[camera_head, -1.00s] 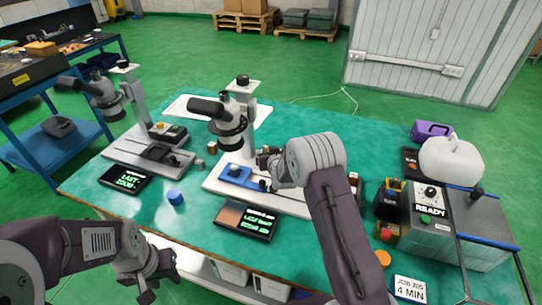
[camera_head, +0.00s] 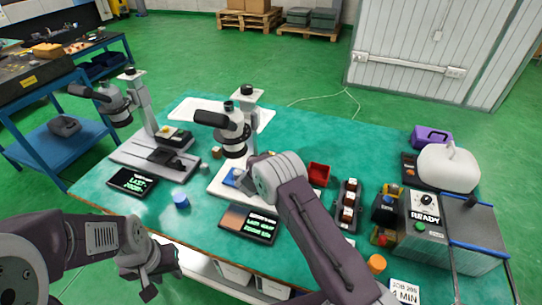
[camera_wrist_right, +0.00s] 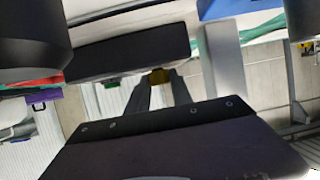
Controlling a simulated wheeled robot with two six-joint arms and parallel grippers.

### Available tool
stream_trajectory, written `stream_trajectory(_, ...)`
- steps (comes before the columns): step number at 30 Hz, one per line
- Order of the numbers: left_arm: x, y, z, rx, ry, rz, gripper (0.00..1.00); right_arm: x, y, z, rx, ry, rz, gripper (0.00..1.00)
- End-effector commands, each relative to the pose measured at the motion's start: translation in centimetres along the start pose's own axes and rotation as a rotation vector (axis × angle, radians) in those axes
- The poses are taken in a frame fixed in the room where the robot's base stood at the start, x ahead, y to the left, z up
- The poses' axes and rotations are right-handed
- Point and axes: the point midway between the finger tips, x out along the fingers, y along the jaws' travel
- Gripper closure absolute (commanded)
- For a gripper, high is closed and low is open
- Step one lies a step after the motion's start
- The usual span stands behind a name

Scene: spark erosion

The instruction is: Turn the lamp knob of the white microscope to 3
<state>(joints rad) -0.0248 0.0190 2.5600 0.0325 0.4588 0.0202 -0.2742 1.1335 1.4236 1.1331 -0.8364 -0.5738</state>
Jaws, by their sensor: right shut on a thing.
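The white microscope (camera_head: 240,130) stands in the middle of the green table, with a black eyepiece and a pale base (camera_head: 216,190). The knob's scale and pointer cannot be read. My left gripper (camera_head: 163,277) hangs open and empty at the near left table edge.
A grey microscope (camera_head: 118,108) stands to the left. Two display tablets (camera_head: 132,181) (camera_head: 248,223) and a blue cylinder (camera_head: 180,199) lie in front. A red bin (camera_head: 319,174), a rack (camera_head: 347,205) and a READY box (camera_head: 425,216) stand right of my right arm.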

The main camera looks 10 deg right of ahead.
Motion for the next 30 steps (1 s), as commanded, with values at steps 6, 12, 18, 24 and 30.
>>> stream_trajectory(6, 0.0, 0.0, 0.0, 0.000, 0.000, 0.000, 0.64, 0.0, -0.1, -0.4, 0.002, 0.009, -0.001, 1.00)
stream_trajectory(12, 0.0, 0.0, 0.0, 0.000, 0.000, 0.000, 0.64, 0.0, -0.1, -0.4, 0.003, 0.008, -0.001, 0.51)
stream_trajectory(18, 0.0, 0.0, 0.0, 0.000, 0.000, 0.000, 0.64, 0.0, 0.0, -0.2, 0.002, 0.005, 0.000, 0.51)
stream_trajectory(24, 0.0, 0.0, 0.0, 0.000, 0.000, 0.000, 0.64, -1.1, -0.1, -0.3, 0.002, 0.005, -0.002, 0.51)
stream_trajectory(30, -0.1, 0.0, 0.0, 0.000, 0.000, 0.000, 0.64, -5.1, -0.1, -0.3, 0.001, 0.005, -0.003, 0.51)
